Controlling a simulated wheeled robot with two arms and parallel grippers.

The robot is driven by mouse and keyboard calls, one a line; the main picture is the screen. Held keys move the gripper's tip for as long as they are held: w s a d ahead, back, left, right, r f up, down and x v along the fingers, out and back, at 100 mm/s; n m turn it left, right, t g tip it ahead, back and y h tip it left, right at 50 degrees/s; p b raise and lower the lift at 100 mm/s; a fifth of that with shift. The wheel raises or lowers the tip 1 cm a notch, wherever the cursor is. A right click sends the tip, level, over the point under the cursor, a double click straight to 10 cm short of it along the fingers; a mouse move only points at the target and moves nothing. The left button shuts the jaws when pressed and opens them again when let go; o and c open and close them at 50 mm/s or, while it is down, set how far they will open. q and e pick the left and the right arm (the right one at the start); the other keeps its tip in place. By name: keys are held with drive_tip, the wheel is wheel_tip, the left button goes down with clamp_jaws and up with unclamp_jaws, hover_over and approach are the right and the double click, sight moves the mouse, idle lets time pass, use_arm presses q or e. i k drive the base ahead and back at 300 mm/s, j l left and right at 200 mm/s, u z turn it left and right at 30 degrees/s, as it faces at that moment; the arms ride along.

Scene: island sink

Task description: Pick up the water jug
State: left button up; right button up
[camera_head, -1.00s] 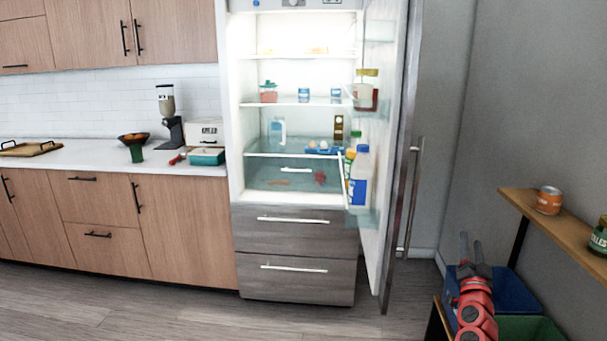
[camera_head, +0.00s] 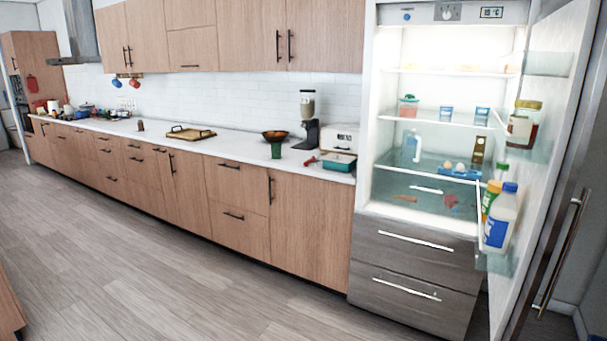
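A pale, translucent jug-like container (camera_head: 411,147) with a blue mark stands on a shelf at the left inside the open fridge. It is small in the picture, and I cannot tell for sure that it is the water jug. A white bottle with a blue cap and label (camera_head: 500,218) stands in the fridge door's lower shelf. Neither of my grippers is in view.
The fridge door (camera_head: 567,185) stands wide open at the right. A long counter (camera_head: 225,144) holds a tray (camera_head: 191,133), a bowl (camera_head: 274,136), a grinder (camera_head: 307,120) and a teal box (camera_head: 339,162). The wooden floor (camera_head: 150,255) in front is clear.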

sight(411, 143)
drive_tip(key=i+z, duration=0.2)
drive_tip(key=i, duration=0.25)
drive_tip(key=i+z, duration=0.2)
drive_tip(key=i, duration=0.25)
drive_tip(key=i+z, duration=0.25)
drive_tip(key=i, duration=0.2)
drive_tip(key=i+j+z, duration=0.2)
drive_tip(key=i, duration=0.2)
drive_tip(key=i+j+z, duration=0.2)
drive_tip(key=i, duration=0.25)
drive_tip(key=i+j, duration=0.2)
drive_tip(key=j, duration=0.15)
drive_tip(key=i+j, duration=0.15)
drive_tip(key=j, duration=0.25)
drive_tip(key=i+j, duration=0.2)
drive_tip(key=j, duration=0.15)
drive_tip(key=i+j, duration=0.15)
drive_tip(key=j, duration=0.25)
